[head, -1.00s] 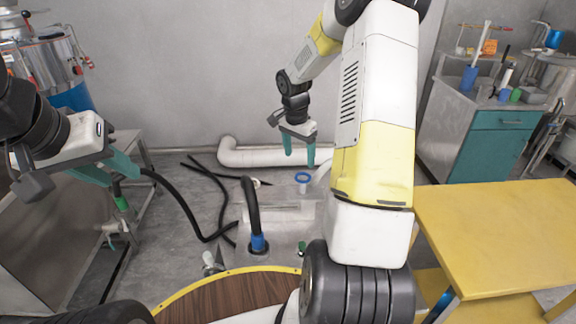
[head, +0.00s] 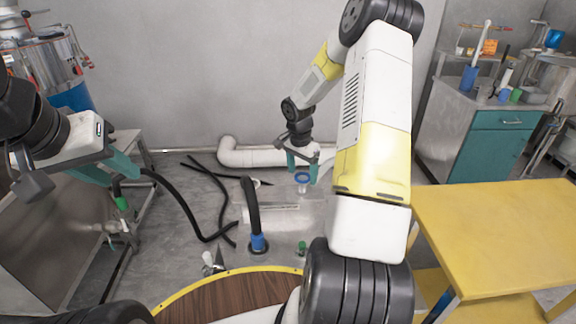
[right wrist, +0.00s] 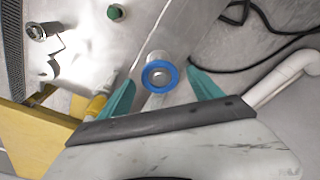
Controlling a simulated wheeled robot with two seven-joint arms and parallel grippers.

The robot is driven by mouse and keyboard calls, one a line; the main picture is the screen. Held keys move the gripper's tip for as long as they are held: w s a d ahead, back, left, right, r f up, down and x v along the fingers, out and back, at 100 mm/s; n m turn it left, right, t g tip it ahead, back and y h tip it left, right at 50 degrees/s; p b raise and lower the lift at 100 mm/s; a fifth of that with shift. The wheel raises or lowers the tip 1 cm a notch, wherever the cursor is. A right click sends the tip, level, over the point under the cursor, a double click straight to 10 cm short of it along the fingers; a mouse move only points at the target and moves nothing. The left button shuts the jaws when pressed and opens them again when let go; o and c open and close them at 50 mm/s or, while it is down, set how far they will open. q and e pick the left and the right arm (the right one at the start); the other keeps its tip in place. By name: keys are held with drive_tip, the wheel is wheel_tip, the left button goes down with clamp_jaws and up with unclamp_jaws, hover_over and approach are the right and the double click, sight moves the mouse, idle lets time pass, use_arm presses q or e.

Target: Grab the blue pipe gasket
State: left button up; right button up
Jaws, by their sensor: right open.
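The blue pipe gasket (head: 302,177) is a ring on top of a short upright metal pipe on the steel unit. In the right wrist view the blue ring (right wrist: 160,77) lies between the two fingers, nearer the left one. My right gripper (head: 302,177) is open, with its teal fingers on either side of the gasket. In the right wrist view the right gripper (right wrist: 160,92) shows gaps between both fingers and the ring, so it is not gripped. My left gripper (head: 122,178) is at the left, away from the gasket; its teal fingers look apart.
A black hose with a blue end (head: 257,243) stands on the steel unit left of the gasket. A white pipe (head: 262,157) lies along the wall. A yellow table (head: 500,235) is at the right. A green cap (right wrist: 116,12) shows in the right wrist view.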

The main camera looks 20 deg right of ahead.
drive_tip(key=shift+f, duration=0.25)
idle(0.3)
drive_tip(key=c, duration=1.4)
drive_tip(key=shift+r, duration=0.15)
